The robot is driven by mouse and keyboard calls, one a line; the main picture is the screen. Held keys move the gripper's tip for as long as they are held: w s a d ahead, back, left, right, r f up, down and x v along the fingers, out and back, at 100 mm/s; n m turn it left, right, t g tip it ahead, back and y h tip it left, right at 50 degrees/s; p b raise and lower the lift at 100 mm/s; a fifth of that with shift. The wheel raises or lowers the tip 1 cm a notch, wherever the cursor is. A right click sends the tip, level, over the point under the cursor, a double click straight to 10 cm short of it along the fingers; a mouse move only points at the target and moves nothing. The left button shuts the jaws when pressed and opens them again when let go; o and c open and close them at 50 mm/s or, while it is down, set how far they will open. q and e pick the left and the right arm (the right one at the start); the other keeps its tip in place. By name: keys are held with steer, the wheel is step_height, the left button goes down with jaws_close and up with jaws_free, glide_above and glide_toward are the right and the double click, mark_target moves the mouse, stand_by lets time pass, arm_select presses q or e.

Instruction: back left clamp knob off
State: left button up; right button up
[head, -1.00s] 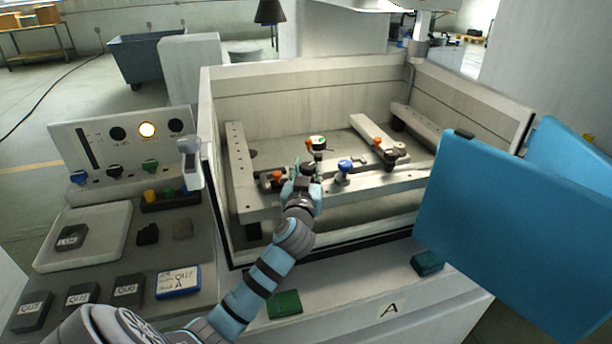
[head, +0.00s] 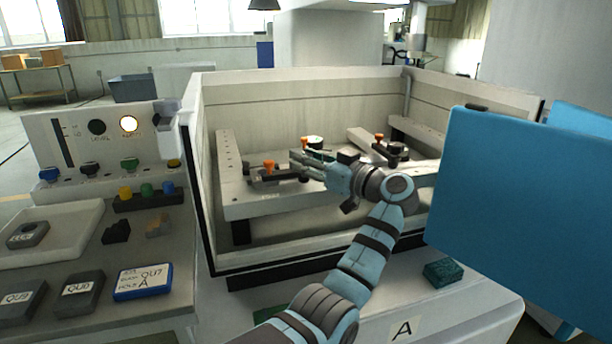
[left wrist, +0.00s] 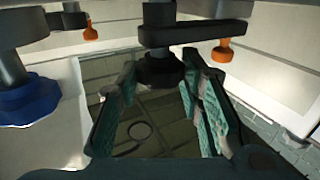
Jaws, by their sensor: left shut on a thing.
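My left gripper (head: 306,163) reaches into the machine's open tank from the right, pointing left at the clamp (head: 278,175) on the left side. This clamp has a dark bar and an orange end piece (head: 269,164). In the left wrist view, a black round knob (left wrist: 160,68) under a dark bar (left wrist: 195,34) sits at the fingertips. The gripper is shut on this knob. My fingers hide most of the knob in the head view. A big blue knob (left wrist: 28,100) stands close by, apart from the fingers. My right gripper is out of view.
Tank walls (head: 300,110) enclose the space. A blue panel (head: 520,190) blocks the right. A control panel (head: 100,140) stands left.

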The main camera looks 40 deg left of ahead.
arm_select(q)
steer(key=shift+w+n+g+b, duration=0.1)
steer(key=shift+n+g+b, duration=0.55)
steer(key=shift+g, duration=0.45)
steer(key=o, duration=0.9)
steer(key=shift+w, duration=0.1)
steer(key=d, duration=0.7)
steer(key=shift+d, duration=0.3)
